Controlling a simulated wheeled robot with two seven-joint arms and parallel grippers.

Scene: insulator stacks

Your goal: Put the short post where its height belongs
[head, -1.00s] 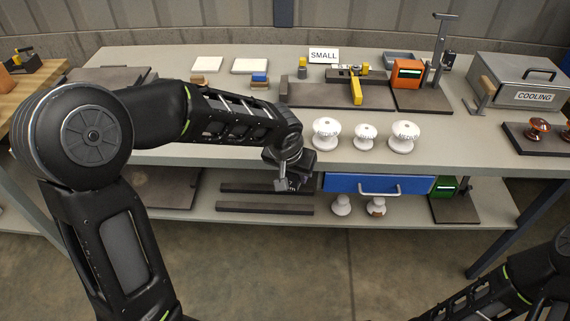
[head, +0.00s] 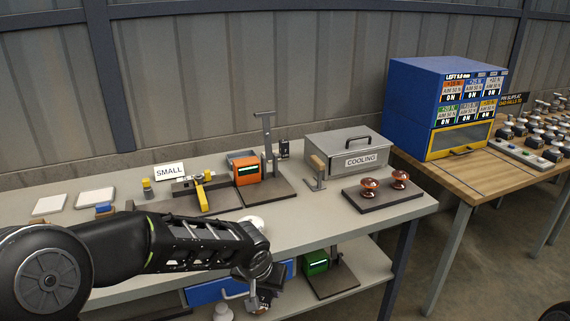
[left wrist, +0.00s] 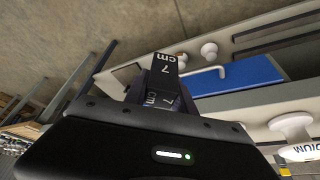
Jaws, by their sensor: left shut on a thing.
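My left gripper (head: 262,288) is in front of the grey bench, near the blue drawer. In the left wrist view the gripper (left wrist: 155,100) is shut on a short dark post (left wrist: 163,68) marked "7 cm" in white. The post sticks out beyond the fingers. In the head view it is too small and covered to make out well. My right gripper is not in view.
The bench (head: 330,225) bears a SMALL sign (head: 170,171), an orange gauge (head: 246,170), a COOLING box (head: 345,152) and two brown insulators on a dark plate (head: 385,199). A blue drawer (head: 205,292) hangs below. A blue cabinet (head: 410,105) stands on a wooden table at right.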

